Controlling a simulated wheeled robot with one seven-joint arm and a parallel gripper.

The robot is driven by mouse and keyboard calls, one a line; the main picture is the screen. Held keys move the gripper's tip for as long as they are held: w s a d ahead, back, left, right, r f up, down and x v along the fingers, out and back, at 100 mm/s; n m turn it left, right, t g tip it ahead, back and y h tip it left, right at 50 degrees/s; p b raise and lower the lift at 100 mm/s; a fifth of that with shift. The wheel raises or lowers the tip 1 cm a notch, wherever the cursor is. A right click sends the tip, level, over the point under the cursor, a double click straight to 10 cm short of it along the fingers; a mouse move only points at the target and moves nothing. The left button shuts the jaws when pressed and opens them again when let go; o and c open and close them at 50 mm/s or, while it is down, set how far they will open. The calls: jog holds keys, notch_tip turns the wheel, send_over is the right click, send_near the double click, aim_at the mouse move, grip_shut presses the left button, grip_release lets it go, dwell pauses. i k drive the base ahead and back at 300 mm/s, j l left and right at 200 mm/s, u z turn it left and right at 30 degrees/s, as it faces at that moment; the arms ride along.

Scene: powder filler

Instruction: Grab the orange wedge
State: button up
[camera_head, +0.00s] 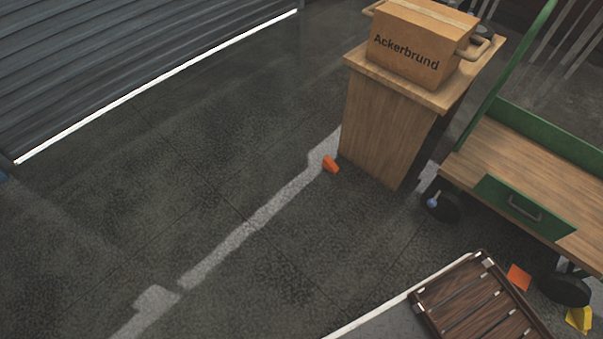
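One small orange wedge (331,164) lies on the dark floor at the foot of the wooden cabinet's left corner, beside a worn pale floor line. A second orange piece, wedge-like (518,277), is on the floor at the lower right, between the slatted wooden rack and the cart's wheel. A yellow wedge-like piece (579,319) lies near the same wheel. My gripper is not in view.
A wooden cabinet (385,135) bears a cardboard box (420,45) marked "Ackerbrund". A green-and-wood cart (535,165) stands at the right. The slatted rack (470,305) is at the lower right. The floor (130,200) at left and centre is clear, up to a grey shutter (120,60).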

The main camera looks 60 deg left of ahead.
aim_at(328, 163)
jog(key=u, duration=2.6)
